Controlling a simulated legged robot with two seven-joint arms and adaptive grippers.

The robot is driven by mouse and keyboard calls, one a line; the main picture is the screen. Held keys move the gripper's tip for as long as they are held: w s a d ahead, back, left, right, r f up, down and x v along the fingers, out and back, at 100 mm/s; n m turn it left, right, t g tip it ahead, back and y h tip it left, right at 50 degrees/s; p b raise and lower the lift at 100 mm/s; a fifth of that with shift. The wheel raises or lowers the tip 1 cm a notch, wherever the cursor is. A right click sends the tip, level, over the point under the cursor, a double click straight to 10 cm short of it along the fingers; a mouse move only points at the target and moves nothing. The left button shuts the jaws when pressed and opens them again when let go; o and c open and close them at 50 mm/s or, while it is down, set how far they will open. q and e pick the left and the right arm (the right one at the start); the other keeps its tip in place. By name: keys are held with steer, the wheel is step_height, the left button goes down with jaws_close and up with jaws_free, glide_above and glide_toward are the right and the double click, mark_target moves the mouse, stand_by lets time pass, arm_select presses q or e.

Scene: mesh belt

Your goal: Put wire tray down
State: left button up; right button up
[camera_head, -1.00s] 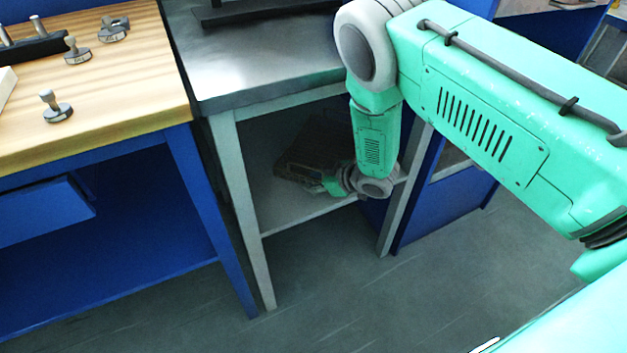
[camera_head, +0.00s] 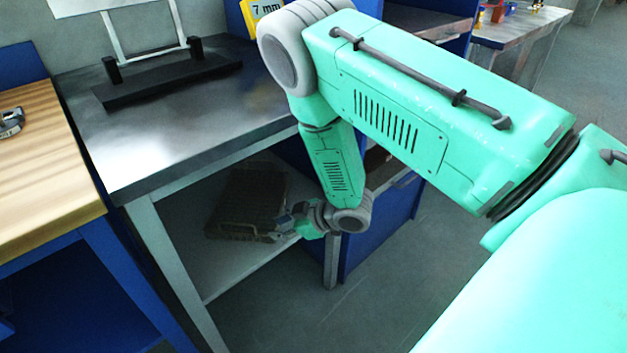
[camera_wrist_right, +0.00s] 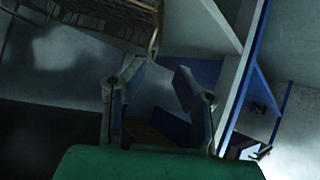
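The wire tray (camera_head: 245,205), dark brown, rests on the lower shelf (camera_head: 222,268) under the metal-topped table in the head view. My right gripper (camera_head: 284,228) reaches in beside the tray's right side. In the right wrist view, the fingers of my right gripper (camera_wrist_right: 160,68) are spread with nothing between them. The wire tray (camera_wrist_right: 112,14) shows at the upper left there, beyond the left fingertip; I cannot tell whether they touch. The tray's far side is in shadow. My left gripper is in neither view.
The metal tabletop (camera_head: 170,125) overhangs the shelf and holds a black stand (camera_head: 165,80). Table legs (camera_head: 172,268) frame the shelf opening. A blue cabinet (camera_head: 375,225) stands close on the right. A wooden-topped workbench (camera_head: 40,180) is on the left. Floor in front is clear.

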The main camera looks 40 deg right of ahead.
steer(key=s+f+m+g+h, duration=0.1)
steer(key=s+f+m+g, duration=0.1)
steer(key=s, duration=0.8)
steer(key=s+a+f+m+g+h, duration=0.1)
steer(key=s+f+m+g+h, duration=0.1)
steer(key=s, duration=0.7)
steer(key=s+a+f+m+g+h, duration=0.1)
steer(key=s+f+m+g+h, duration=0.1)
steer(key=s, duration=0.8)
steer(key=m+g, duration=0.1)
steer(key=g, duration=0.1)
steer(key=shift+s+g, duration=0.3)
steer(key=shift+g, duration=0.1)
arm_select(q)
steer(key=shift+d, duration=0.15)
arm_select(e)
steer(key=shift+d, duration=0.15)
